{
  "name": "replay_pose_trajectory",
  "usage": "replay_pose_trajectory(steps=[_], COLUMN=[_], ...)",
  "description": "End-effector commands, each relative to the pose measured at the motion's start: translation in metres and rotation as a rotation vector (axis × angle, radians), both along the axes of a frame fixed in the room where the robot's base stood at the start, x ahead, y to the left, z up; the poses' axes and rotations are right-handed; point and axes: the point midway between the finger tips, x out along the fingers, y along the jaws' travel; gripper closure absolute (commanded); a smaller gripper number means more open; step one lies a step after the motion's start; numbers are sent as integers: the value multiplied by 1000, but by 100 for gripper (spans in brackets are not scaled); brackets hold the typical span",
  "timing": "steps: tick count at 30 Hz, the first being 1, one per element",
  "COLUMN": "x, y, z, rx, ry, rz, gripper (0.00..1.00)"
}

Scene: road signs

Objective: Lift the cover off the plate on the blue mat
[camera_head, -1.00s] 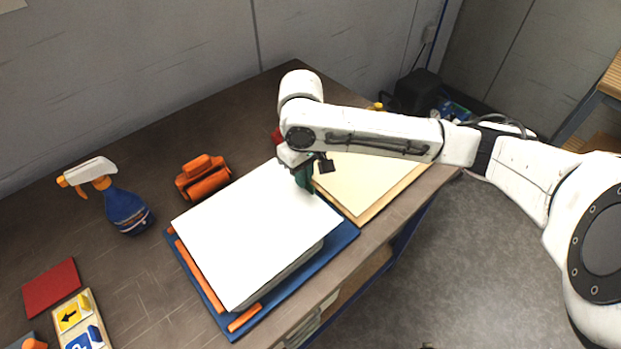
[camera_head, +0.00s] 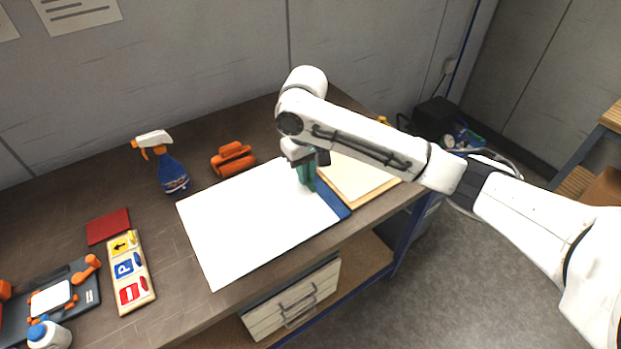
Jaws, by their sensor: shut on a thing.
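The cover (camera_head: 250,222) is a flat white sheet in the head view, at the centre left. It spreads over nearly all of the blue mat (camera_head: 332,200), which shows only as a strip along the right side. The plate is hidden under the cover. My gripper (camera_head: 306,183), with green fingers, is shut on the cover's right side near its back corner. The gap between cover and mat cannot be judged exactly from this angle.
A cream board (camera_head: 358,180) lies right of the mat. An orange clamp-like tool (camera_head: 232,158) and a blue spray bottle (camera_head: 172,175) stand behind the cover. A sign tray (camera_head: 132,272), a red square (camera_head: 108,227) and a dark tray (camera_head: 82,285) lie left.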

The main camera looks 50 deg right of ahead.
Motion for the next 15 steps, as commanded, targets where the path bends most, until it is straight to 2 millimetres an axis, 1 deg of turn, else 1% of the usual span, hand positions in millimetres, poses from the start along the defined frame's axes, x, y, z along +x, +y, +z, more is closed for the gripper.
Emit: replay_pose_trajectory(steps=[15], x=[2], y=[0], z=[19], rx=[1], ry=[0], rz=[0], gripper=[100])
